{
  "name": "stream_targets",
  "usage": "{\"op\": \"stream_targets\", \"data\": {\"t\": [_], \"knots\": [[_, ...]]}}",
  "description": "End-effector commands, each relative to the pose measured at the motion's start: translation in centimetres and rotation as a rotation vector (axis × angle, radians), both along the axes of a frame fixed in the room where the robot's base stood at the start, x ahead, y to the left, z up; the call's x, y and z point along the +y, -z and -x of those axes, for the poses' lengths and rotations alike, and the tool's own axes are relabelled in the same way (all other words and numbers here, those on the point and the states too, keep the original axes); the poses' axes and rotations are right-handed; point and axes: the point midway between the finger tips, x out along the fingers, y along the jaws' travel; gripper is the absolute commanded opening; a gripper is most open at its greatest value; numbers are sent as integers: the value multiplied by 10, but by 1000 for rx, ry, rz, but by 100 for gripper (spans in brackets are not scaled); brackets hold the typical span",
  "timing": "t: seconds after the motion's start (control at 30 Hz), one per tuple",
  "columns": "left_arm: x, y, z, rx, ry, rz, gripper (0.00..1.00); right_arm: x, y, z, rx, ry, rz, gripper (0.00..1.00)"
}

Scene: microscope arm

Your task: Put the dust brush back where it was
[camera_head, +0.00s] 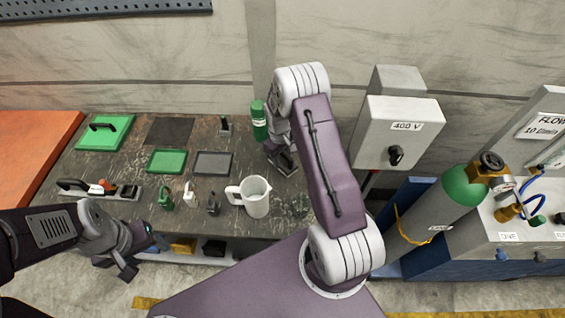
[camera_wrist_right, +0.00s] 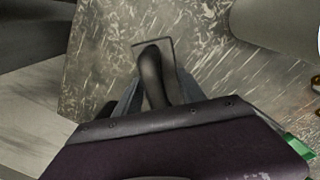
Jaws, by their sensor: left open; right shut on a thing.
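The dust brush shows in the right wrist view as a dark handle (camera_wrist_right: 152,78) with a flat, dark rectangular part beyond it. My right gripper (camera_head: 281,150) is shut on it at the right end of the dark workbench (camera_head: 232,222). The arm and gripper hide much of the brush in the head view, and I cannot tell whether it touches the bench top. My left gripper (camera_head: 138,252) is open and empty in front of the bench's near edge, at lower left.
A green bottle (camera_head: 259,122) stands close beside my right gripper. A grey 400 V box (camera_head: 398,130) and gas cylinder (camera_head: 440,205) stand right.

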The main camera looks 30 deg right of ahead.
Motion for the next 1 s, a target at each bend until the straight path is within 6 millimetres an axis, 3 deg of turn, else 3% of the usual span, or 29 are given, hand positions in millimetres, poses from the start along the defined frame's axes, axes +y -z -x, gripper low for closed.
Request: {"op": "stream_targets", "data": {"t": [0.23,0.47,0.5,0.57,0.87,1.0], "knots": [[0,-12,0,0,0,0,64,0,35,1,1,0,-1,9],[0,-11,0,0,0,0,64,0,40,0,-1,0,0,10],[0,-11,0,0,0,0,64,0,40,0,-1,0,0,56],[0,-11,0,0,0,0,64,0,40,0,-1,0,0,69],[0,-11,0,0,0,0,64,0,39,0,-1,-1,1,69],[0,-6,0,0,0,0,64,0,25,0,-3,0,1,69]]}}
